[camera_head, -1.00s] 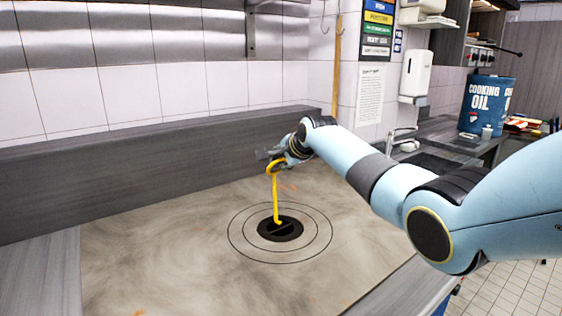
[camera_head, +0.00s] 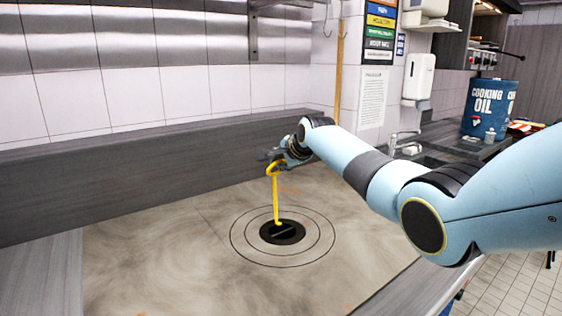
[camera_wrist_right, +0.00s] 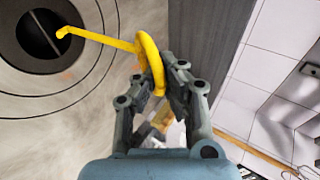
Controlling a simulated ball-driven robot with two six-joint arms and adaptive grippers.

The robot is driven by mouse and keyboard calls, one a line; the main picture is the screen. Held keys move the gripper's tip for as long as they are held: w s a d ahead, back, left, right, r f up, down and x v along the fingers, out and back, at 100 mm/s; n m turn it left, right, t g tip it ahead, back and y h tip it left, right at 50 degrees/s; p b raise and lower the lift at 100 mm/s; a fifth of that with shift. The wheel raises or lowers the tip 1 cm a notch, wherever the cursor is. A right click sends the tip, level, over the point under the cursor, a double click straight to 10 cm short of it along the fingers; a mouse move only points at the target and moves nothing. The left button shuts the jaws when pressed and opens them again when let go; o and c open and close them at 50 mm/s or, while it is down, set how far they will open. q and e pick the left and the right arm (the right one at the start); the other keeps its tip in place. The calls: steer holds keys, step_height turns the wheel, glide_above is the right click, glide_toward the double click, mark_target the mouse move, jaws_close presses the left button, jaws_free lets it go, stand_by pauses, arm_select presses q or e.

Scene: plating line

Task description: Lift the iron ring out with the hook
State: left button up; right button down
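The yellow hook (camera_head: 275,195) hangs nearly upright from my right gripper (camera_head: 275,162). The gripper's fingers are shut on its curved handle, which also shows in the right wrist view (camera_wrist_right: 151,62). The dark iron ring (camera_head: 298,232) lies in the middle of the flat cooking plate (camera_head: 180,250), with a dark opening and a thin bar across it. The hook's lower tip is over this opening, close to the bar; in the right wrist view the ring (camera_wrist_right: 75,15) shows the tip near the bar's end. I cannot tell whether they touch. My left gripper is not in view.
A grey raised ledge (camera_head: 120,180) runs along the plate's back under a tiled wall. A blue cooking oil drum (camera_head: 488,108) and a tap (camera_head: 400,143) stand at the right, beyond my arm. The plate around the ring is clear.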

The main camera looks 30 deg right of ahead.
steer(key=shift+f, duration=0.1)
stand_by(0.3)
step_height(320, 180, down, 4)
steer(key=shift+r+b, duration=0.2)
steer(key=shift+b, duration=1.05)
steer(key=shift+w, duration=0.1)
stand_by(0.5)
steer(key=shift+s+d+p, duration=0.1)
steer(key=shift+s+p, duration=1)
steer(key=shift+p, duration=0.8)
